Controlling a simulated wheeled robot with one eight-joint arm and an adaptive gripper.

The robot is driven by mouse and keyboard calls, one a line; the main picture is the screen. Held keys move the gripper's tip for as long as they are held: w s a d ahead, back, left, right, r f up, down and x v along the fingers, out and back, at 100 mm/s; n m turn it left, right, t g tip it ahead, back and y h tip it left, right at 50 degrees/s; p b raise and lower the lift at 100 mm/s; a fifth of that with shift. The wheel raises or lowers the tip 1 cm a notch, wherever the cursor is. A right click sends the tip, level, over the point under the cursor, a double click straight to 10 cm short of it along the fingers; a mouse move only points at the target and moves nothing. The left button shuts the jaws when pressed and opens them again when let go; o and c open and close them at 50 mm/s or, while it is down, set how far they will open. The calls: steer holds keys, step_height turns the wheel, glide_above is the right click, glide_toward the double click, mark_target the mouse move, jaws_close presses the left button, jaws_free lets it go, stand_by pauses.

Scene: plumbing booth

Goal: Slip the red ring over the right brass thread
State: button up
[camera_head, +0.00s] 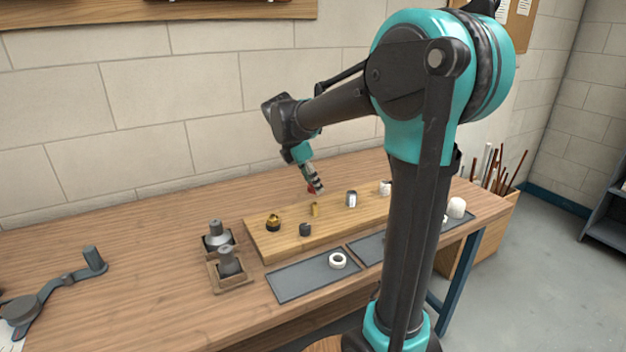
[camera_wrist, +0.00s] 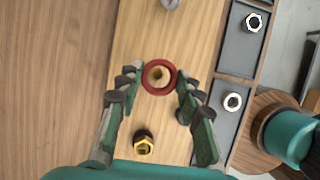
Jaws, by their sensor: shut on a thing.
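My gripper (camera_head: 318,186) is shut on the red ring (camera_wrist: 146,87), which sits level between the fingertips in the wrist view. The ring also shows as a small red spot in the head view (camera_head: 310,189). The right brass thread (camera_head: 314,210) stands upright on the wooden board, just below the ring, with a small gap between them in the head view. In the wrist view the brass thread (camera_wrist: 158,75) shows through the ring's opening, near its middle. The left brass thread (camera_head: 273,221), with a dark base, stands to the left on the board; it also shows in the wrist view (camera_wrist: 143,143).
A dark grey fitting (camera_head: 305,230) stands near the board's front edge, close to the thread. A white ring (camera_head: 338,261) lies on a grey tray (camera_head: 297,285).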

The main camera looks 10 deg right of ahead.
mark_target(313, 204)
steer(key=shift+f, duration=2.8)
steer(key=shift+f, duration=0.1)
steer(key=o, duration=0.9)
steer(key=shift+o, duration=0.4)
steer(key=o, duration=0.7)
steer(key=shift+o, duration=0.2)
steer(key=shift+r, duration=2.55)
